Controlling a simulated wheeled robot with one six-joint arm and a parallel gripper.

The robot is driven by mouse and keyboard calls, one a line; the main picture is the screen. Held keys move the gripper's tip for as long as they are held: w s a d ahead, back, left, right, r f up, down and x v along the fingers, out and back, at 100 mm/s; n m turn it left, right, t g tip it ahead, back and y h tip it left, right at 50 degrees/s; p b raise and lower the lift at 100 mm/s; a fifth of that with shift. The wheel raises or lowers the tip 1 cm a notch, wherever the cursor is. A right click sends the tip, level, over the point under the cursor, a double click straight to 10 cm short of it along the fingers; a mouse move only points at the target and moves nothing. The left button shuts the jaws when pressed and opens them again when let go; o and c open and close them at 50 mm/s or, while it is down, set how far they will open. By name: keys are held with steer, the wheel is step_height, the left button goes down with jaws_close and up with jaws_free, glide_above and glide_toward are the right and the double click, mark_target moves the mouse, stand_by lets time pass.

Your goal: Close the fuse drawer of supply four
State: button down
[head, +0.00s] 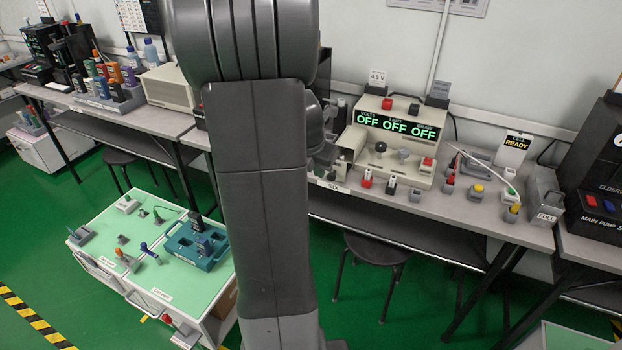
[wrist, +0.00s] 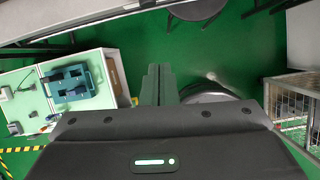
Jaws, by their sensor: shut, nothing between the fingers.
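A beige supply (head: 396,140) with a black display reading OFF three times stands on the right-hand bench. A label on the bench edge by its left side appears to read SIX. I cannot make out a label for supply four or a fuse drawer in either view; my arm hides part of the bench left of the beige supply. My gripper (wrist: 158,85) shows in the wrist view with its two grey fingers together and empty, above the green floor. In the head view I cannot make out its fingertips.
A green-topped cart (head: 120,235) with a teal tray (head: 181,248) stands at lower left. A black stool (head: 378,249) is under the bench (head: 440,205). Small plugs and a grey box (head: 545,195) sit at the bench's right. A wire cage (wrist: 296,100) stands right in the wrist view.

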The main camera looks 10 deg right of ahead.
mark_target(338, 165)
steer(key=w+d+f+n+b, duration=0.1)
steer(key=w+d+f, duration=0.3)
steer(key=w+f, duration=0.3)
step_height(338, 165, down, 2)
steer(key=shift+w+f+b, duration=0.15)
steer(key=shift+w+b, duration=0.05)
steer(key=shift+b, duration=0.15)
stand_by(0.3)
